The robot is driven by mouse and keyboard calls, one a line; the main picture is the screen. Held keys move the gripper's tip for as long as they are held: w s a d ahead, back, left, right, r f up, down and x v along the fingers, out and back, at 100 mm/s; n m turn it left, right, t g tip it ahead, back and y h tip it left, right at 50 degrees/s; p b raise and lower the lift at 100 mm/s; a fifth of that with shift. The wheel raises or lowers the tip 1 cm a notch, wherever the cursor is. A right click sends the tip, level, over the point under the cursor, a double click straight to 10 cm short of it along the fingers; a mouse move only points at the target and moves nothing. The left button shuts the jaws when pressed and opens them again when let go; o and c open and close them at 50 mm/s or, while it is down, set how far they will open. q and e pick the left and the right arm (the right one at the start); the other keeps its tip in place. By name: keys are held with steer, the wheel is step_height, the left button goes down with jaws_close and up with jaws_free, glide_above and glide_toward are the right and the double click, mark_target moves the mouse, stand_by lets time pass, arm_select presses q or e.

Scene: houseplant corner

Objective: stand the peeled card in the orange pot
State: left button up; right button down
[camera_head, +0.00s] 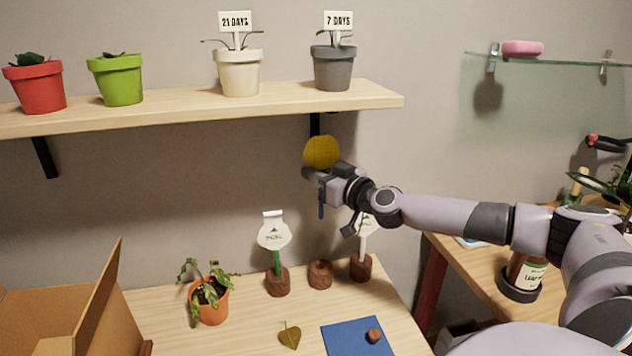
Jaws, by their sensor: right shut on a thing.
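My right gripper (321,175) is shut on the peeled card (321,152), a yellow round disc. The orange pot (210,309) with a drooping plant stands on the lower table, below and to the left of the gripper. The soil is mostly hidden by leaves. My left gripper is not in view.
White-covered cards stand in brown holders (278,282) either side of an empty holder (320,275); my arm partly covers the right one. A cardboard box (95,305) is left of the orange pot. A blue mat (350,339) and fallen leaf (290,336) lie in front. The shelf (180,107) holds several pots.

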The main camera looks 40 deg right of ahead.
mark_target(322, 149)
steer(key=shift+r, duration=3.1)
